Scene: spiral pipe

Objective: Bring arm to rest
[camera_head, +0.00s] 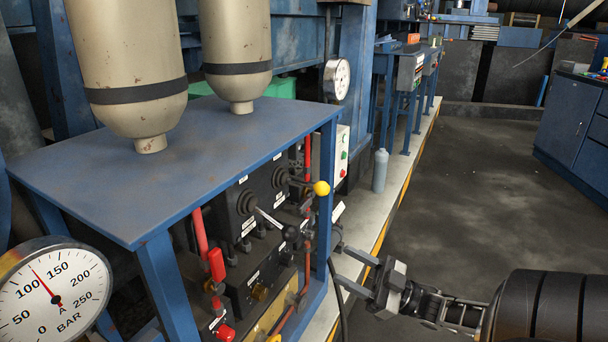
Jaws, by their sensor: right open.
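My right arm comes in from the lower right, a thick black ribbed link narrowing to a wrist. My right gripper (341,265) is open, its two grey fingers apart and pointing left at the lower right side of the blue-framed control stand (160,175). Nothing shows held between the fingers. The tips are close to the stand's right edge, near a dark fitting and a black hose; I cannot tell whether they touch. My left gripper and arm are not in view.
The stand holds black valve panels (245,200), red handles (216,265) and a yellow knob (321,188). Two beige tanks (125,60) hang above it. A pressure gauge (55,290) is at lower left. A grey bottle (380,170) stands on the ledge. Dark floor (480,180) is clear at right.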

